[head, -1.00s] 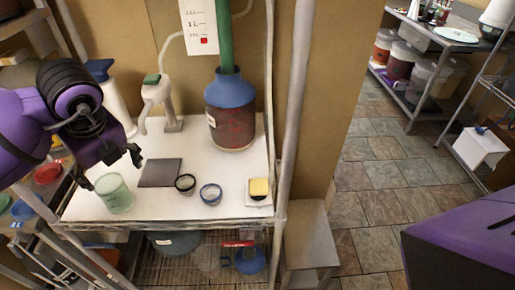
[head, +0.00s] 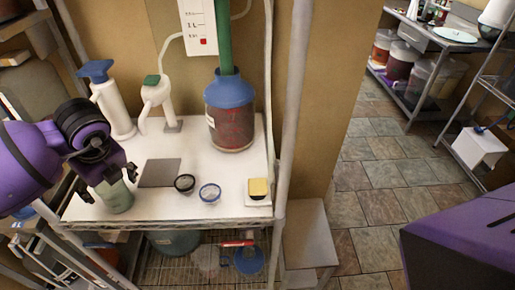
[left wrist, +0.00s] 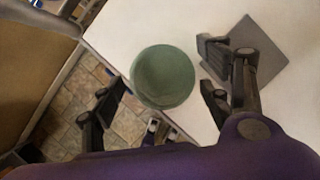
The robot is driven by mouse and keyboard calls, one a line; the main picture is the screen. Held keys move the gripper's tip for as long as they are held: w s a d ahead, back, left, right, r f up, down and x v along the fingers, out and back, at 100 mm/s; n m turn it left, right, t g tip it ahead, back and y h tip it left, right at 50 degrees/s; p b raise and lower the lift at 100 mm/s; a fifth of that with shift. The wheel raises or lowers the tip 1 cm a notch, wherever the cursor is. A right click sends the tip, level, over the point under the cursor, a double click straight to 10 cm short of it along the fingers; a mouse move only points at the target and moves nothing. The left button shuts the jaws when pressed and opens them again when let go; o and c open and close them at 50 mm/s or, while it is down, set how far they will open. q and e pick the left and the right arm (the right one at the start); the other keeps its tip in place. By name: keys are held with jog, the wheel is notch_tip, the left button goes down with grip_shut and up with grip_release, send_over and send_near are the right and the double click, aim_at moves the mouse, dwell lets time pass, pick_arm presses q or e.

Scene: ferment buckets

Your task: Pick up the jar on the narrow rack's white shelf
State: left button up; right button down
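A small pale green jar (head: 119,200) stands upright on the white shelf (head: 220,170) of the narrow rack, near its front left. In the left wrist view the green jar (left wrist: 163,77) shows from above as a round shape. My left gripper (head: 107,186) is open above the jar, with its fingers on either side of the jar's top. In the left wrist view the fingers are spread wide, and contact cannot be told. My right gripper is not in view.
A grey square plate (head: 160,173), a black-rimmed lid (head: 185,183), a blue-rimmed lid (head: 209,193) and a yellow sponge (head: 258,188) lie right of the jar. A large blue-topped red container (head: 231,115) and two white bottles, one a spray bottle (head: 113,105), stand behind.

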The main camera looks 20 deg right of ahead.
pick_arm(q)
jog(key=c, duration=1.4)
jog(key=shift+c, duration=0.6)
jog(key=shift+r, duration=0.15)
